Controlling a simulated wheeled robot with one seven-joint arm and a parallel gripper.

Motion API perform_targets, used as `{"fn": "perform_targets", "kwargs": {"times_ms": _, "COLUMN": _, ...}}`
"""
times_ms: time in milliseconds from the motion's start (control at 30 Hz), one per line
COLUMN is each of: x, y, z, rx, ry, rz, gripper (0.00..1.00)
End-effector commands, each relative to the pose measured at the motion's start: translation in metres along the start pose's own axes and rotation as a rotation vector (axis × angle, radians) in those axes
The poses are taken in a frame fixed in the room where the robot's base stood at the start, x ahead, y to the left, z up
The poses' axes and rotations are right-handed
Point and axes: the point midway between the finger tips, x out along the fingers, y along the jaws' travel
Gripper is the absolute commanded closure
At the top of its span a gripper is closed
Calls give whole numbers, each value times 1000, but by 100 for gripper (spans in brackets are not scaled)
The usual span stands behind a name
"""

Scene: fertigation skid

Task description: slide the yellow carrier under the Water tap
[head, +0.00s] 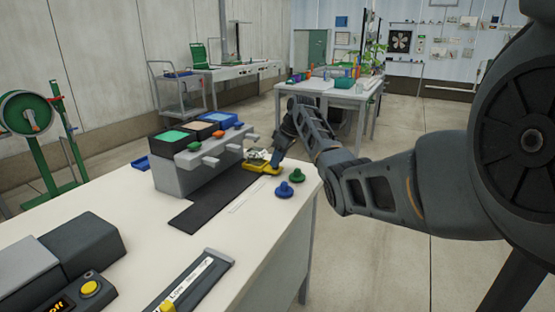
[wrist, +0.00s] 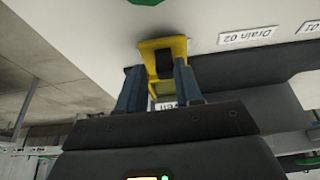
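The yellow carrier (head: 262,168) sits at the far right end of the dark track on the white table, with something white and green on or just behind it. In the wrist view the yellow carrier (wrist: 161,47) lies between my two fingers, with a dark part in its middle. My gripper (head: 278,156) is down at the carrier; in the wrist view its fingers (wrist: 159,85) press against both sides of the yellow part. A grey dispenser (head: 200,175) stands left of the carrier, with grey taps (head: 211,161) along its front. I cannot read which tap is Water.
A blue knob (head: 284,190) and a green knob (head: 297,175) stand near the table's right edge. The dark track (head: 205,209) runs clear in front of the dispenser. A grey device with a yellow button (head: 89,288) stands in front left.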

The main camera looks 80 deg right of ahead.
Motion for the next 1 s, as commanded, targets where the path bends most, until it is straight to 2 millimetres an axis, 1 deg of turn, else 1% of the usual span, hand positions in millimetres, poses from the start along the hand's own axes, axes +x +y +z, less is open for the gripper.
{"fn": "perform_targets", "kwargs": {"times_ms": 33, "x": -1, "y": 1, "z": 0, "rx": 1, "ry": 1, "rz": 1, "gripper": 62}}
{"fn": "perform_targets", "kwargs": {"times_ms": 133, "x": -1, "y": 0, "z": 0, "rx": 0, "ry": 0, "rz": -1, "gripper": 53}}
{"fn": "perform_targets", "kwargs": {"times_ms": 367, "x": -1, "y": -1, "z": 0, "rx": 0, "ry": -1, "rz": -3, "gripper": 53}}
{"fn": "perform_targets", "kwargs": {"times_ms": 467, "x": -6, "y": -1, "z": 0, "rx": 0, "ry": 0, "rz": -3, "gripper": 53}}
{"fn": "perform_targets", "kwargs": {"times_ms": 567, "x": -20, "y": 0, "z": -1, "rx": 0, "ry": 1, "rz": -2, "gripper": 53}}
{"fn": "perform_targets", "kwargs": {"times_ms": 800, "x": -59, "y": 0, "z": 0, "rx": 1, "ry": 1, "rz": -1, "gripper": 53}}
{"fn": "perform_targets", "kwargs": {"times_ms": 900, "x": -70, "y": 1, "z": 0, "rx": 1, "ry": 1, "rz": -1, "gripper": 53}}
{"fn": "perform_targets", "kwargs": {"times_ms": 1000, "x": -76, "y": 1, "z": 0, "rx": 1, "ry": 0, "rz": -1, "gripper": 53}}
